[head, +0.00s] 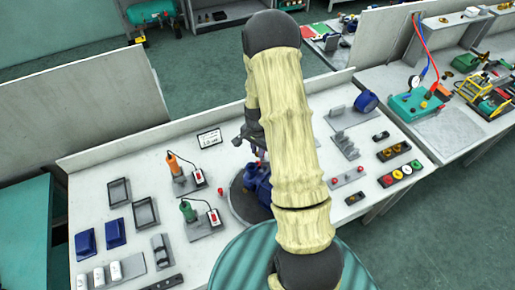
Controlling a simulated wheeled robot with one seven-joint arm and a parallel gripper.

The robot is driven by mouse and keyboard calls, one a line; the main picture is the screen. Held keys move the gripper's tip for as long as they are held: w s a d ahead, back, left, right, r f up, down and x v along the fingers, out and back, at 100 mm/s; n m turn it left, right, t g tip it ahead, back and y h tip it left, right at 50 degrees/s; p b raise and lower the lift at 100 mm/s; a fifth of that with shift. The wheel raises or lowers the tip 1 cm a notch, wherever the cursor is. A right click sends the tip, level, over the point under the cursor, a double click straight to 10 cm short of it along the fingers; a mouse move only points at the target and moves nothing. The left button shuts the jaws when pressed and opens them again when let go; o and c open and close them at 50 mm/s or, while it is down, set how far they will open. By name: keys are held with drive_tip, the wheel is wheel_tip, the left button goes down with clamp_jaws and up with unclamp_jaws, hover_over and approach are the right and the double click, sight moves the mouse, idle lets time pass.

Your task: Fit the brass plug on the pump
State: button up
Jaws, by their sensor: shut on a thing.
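The blue pump (257,181) stands on a dark round plate (240,203) in the middle of the bench, partly hidden behind my arm. My gripper (259,155) is just above the pump, largely hidden by my arm. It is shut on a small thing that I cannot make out. Whether it touches the pump cannot be told. Small brass-coloured parts sit in a dark holder (381,136) on the right of the bench. I cannot identify the brass plug with certainty.
Empty dark trays (118,192) and blue blocks (115,232) lie farther left. Grey brackets (345,145) and a block with coloured caps (400,173) are at right.

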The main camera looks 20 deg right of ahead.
sight(257, 153)
drive_tip(key=shift+f+b, duration=1.3)
drive_tip(key=shift+f, duration=0.85)
drive_tip(key=shift+f, duration=0.15)
drive_tip(key=o, duration=0.8)
drive_tip(key=shift+o, duration=0.2)
drive_tip(key=shift+r+p, duration=1.9)
drive_tip(key=shift+r, duration=1.15)
drive_tip(key=shift+r+b, duration=0.3)
drive_tip(key=shift+r, duration=0.2)
wheel_tip(257, 153, up, 16)
drive_tip(key=b, duration=0.4)
drive_tip(key=shift+r, duration=0.15)
